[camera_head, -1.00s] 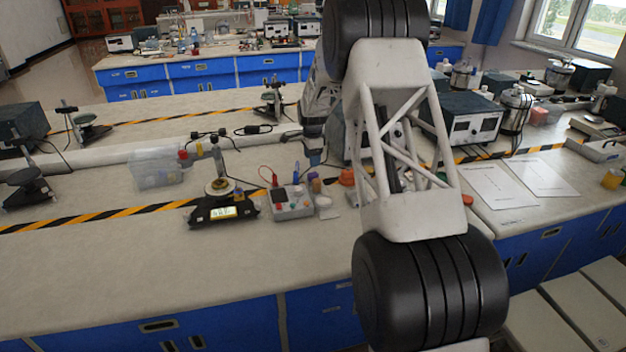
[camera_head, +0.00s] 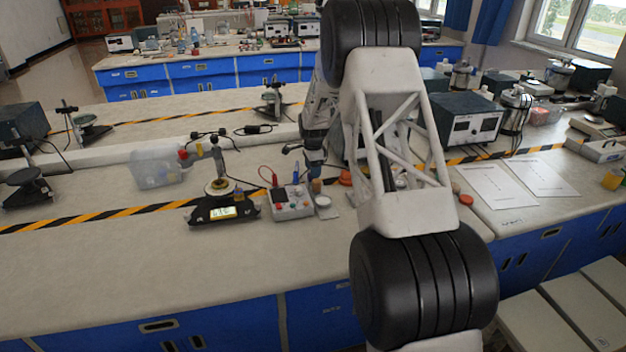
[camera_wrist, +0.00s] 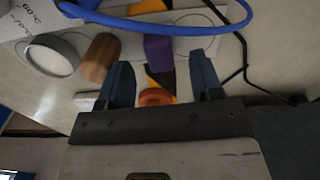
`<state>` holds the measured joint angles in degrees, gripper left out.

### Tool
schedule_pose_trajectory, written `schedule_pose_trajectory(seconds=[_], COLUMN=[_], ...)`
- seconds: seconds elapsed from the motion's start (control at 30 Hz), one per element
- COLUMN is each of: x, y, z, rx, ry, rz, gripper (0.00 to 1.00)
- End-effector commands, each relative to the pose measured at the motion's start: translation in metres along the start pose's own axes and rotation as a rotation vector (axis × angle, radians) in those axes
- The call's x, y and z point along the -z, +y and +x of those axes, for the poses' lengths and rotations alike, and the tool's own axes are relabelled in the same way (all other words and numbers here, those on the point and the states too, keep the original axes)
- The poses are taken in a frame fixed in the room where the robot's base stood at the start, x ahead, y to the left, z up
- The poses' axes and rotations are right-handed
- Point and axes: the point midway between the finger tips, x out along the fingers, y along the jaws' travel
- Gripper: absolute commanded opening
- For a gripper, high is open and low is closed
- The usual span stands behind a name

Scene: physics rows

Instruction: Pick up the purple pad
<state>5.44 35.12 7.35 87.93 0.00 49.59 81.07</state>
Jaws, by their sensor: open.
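The purple pad (camera_wrist: 158,50) shows in the wrist view as a small purple block on the bench, near the middle of the picture. My gripper (camera_wrist: 160,62) is open, with one dark blue finger on each side of the picture's middle. The pad shows in the space between the fingertips, seemingly just beyond them; I cannot tell how far. Nothing is held. In the head view my gripper (camera_head: 313,160) points down over the bench behind the grey box, and I cannot make out the pad there.
A brown cylinder (camera_wrist: 98,58) and a white round dish (camera_wrist: 48,56) lie left of the pad. An orange-red piece (camera_wrist: 157,96) is between the fingers. A blue cable (camera_wrist: 160,24) arches past the pad. In the head view a grey meter box (camera_head: 292,202) stands close to my gripper.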

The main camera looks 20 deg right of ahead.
Motion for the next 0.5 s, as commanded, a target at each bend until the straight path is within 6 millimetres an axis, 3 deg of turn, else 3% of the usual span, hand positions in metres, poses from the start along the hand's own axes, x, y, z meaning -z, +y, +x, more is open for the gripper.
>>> schedule_pose_trajectory(seconds=[0.2, 0.5], x=[0.001, 0.001], y=[0.000, 0.000], z=[0.023, 0.028], rx=[-0.001, 0.000], ry=[0.000, 0.000], rz=[0.000, 0.000], gripper=[0.60, 0.60])
